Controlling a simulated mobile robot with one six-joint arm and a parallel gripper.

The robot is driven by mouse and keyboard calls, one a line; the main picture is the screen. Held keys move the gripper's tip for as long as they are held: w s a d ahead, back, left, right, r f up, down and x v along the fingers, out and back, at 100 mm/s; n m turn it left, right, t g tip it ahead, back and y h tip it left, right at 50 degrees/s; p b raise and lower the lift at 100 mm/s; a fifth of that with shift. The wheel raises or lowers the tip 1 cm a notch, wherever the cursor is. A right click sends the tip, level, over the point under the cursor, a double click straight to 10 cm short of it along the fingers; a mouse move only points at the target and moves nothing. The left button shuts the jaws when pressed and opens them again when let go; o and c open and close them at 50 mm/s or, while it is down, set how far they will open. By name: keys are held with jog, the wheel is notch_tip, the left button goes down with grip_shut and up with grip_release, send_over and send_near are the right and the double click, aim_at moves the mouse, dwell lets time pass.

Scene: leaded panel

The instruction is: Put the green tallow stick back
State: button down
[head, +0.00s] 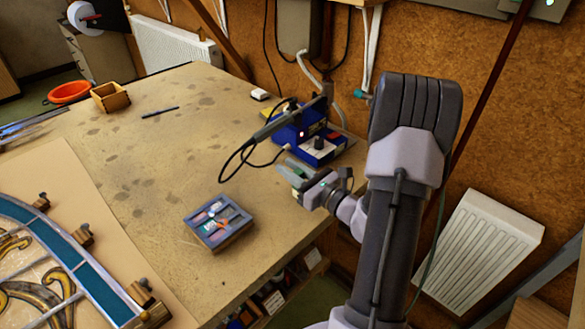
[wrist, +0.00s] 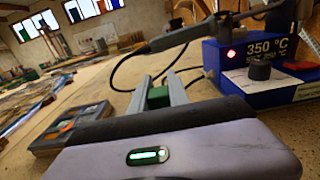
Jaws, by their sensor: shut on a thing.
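My gripper (head: 297,172) is above the bench near its right edge, just in front of the blue soldering station. In the wrist view its two pale fingers (wrist: 160,88) are shut on a small green block-like end, which I take to be the green tallow stick (wrist: 158,97). The rest of the stick is hidden by the gripper. A dark grey compartment tray (head: 207,238) lies on the bench to the left of and nearer than my gripper, with small pale, reddish and other pieces in it. The tray also shows at the left in the wrist view (wrist: 45,145).
The soldering station (head: 322,150) with its iron and looped black cable stands close behind my gripper. A leaded panel (head: 75,262) with wooden blocks around it lies at the left. Mid-bench is clear.

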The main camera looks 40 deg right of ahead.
jog(key=shift+s+d+f, duration=0.15)
jog(key=shift+f, duration=0.2)
jog(key=shift+r, duration=0.15)
jog(key=shift+a, duration=0.3)
jog(key=shift+f, duration=0.2)
jog(key=c, duration=1.3)
grip_release()
jog(key=shift+d, duration=0.1)
jog(key=shift+o, duration=0.2)
